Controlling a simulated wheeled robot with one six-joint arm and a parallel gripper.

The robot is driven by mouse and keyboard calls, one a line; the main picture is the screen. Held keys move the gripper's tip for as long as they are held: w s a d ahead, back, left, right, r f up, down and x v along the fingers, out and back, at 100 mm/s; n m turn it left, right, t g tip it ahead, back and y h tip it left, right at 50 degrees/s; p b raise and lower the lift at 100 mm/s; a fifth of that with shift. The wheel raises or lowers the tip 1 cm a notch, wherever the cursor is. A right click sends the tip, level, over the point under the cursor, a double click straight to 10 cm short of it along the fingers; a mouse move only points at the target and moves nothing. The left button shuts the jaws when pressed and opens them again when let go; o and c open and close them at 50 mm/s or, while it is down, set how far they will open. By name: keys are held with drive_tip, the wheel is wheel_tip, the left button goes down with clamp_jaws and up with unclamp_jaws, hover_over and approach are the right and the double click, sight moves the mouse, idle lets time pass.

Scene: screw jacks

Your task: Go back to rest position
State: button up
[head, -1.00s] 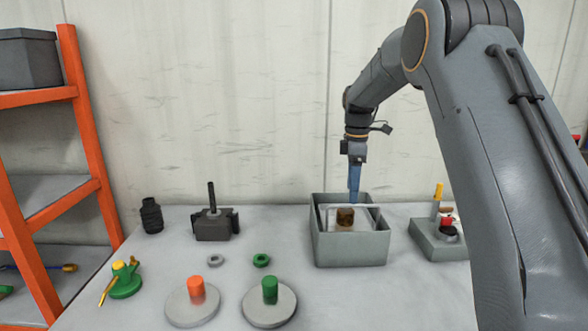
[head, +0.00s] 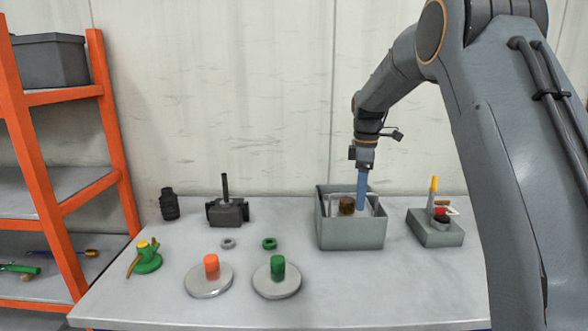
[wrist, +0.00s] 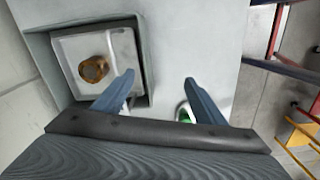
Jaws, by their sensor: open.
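My gripper (head: 361,188) hangs from the arm over the grey open box (head: 350,235) on the table. In the wrist view its two blue fingers (wrist: 155,85) are spread apart, with nothing between them. The left finger overlaps the box's edge there. Inside the box lies a pale plate-like piece with a brown round part (head: 347,205); the brown part also shows in the wrist view (wrist: 93,69).
On the table (head: 330,298) stand an orange-topped disc (head: 209,280), a green-topped disc (head: 277,282), a black vise-like block (head: 227,210), a green jack (head: 147,258) and a grey tool holder (head: 435,231). An orange shelf (head: 115,140) stands left. The front strip is clear.

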drive_tip(key=s+f+m, duration=0.3)
drive_tip(key=s+m, duration=0.2)
drive_tip(key=s, duration=0.6)
drive_tip(key=s+f+m, duration=0.3)
drive_tip(key=s+m, duration=0.2)
drive_tip(key=s, duration=0.7)
drive_tip(key=s+f+m+t, duration=0.1)
drive_tip(key=s+f+m, duration=0.2)
drive_tip(key=s, duration=0.9)
drive_tip(key=shift+f+m, duration=0.4)
drive_tip(key=shift+m, duration=0.7)
